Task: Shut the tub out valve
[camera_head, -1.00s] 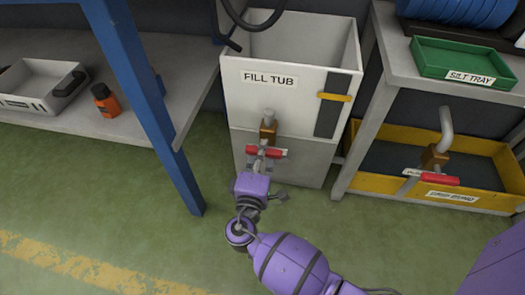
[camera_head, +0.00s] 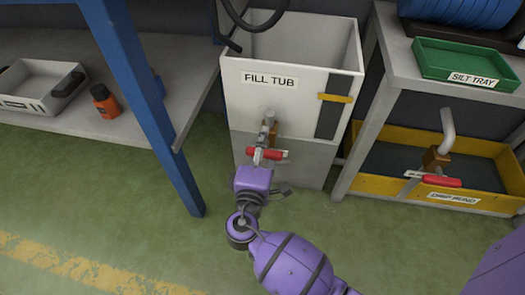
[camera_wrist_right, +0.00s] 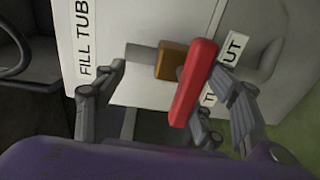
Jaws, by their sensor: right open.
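The tub out valve is on the front of the white fill tub (camera_head: 256,97). It has a brass body (camera_wrist_right: 170,60), a grey pipe (camera_head: 269,113) and a red lever (camera_head: 277,154). In the head view the lever lies roughly level, across the tub front. My right gripper (camera_head: 260,142) is open at the valve, in front of the tub. In the right wrist view the red lever (camera_wrist_right: 193,84) appears between the spread fingers, nearer the right one and overlapping it. I cannot tell whether they touch. A label ending in "UT" is partly hidden. My left gripper is out of view.
A second valve with a red lever (camera_head: 433,182) stands over the yellow drip bund (camera_head: 478,204) at right. A green silt tray (camera_head: 465,62) sits on the shelf above. A blue post (camera_head: 150,110) stands left of the tub. Green floor in front is clear.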

